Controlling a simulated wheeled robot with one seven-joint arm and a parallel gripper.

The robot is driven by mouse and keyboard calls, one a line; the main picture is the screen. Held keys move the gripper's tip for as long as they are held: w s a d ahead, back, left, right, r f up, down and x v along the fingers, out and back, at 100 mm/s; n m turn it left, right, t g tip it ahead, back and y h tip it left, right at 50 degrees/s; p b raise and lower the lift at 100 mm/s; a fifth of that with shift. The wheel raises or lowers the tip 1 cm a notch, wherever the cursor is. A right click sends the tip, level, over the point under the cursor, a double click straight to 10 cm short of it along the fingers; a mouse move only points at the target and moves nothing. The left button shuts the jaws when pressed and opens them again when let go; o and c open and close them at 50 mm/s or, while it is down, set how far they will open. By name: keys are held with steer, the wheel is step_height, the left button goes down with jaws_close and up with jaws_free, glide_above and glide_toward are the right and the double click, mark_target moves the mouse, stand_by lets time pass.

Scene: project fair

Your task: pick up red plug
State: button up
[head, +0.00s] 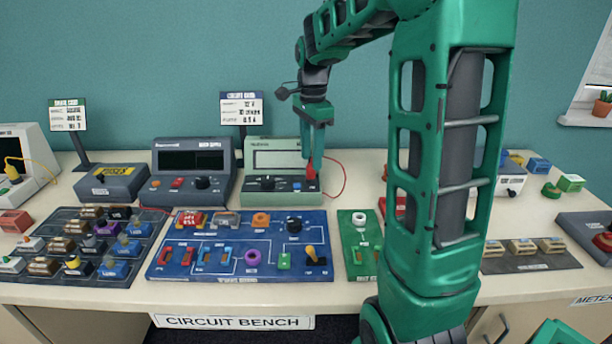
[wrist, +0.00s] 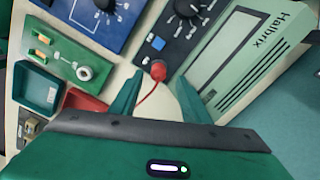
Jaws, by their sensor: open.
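The red plug (head: 311,173) is at the lower right front of the pale green meter (head: 275,156), with a red lead curving off it. My gripper (head: 313,160) is above the plug, pointing down. In the wrist view my gripper (wrist: 160,82) is open, one finger on each side of the lead, with the plug just beyond the fingertips. I cannot tell whether a finger touches the plug.
A blue circuit board (head: 215,271) with several parts lies in front of the meter. A narrow green board (head: 347,240) is to its right. A grey power supply (head: 190,143) stands left of the meter. A sign (head: 241,107) stands behind. A red tray (wrist: 82,101) shows in the wrist view.

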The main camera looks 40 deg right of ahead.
mark_target(311, 172)
steer(key=shift+f, duration=1.4)
steer(key=shift+c, duration=0.3)
jaws_close()
steer(key=shift+r, duration=0.1)
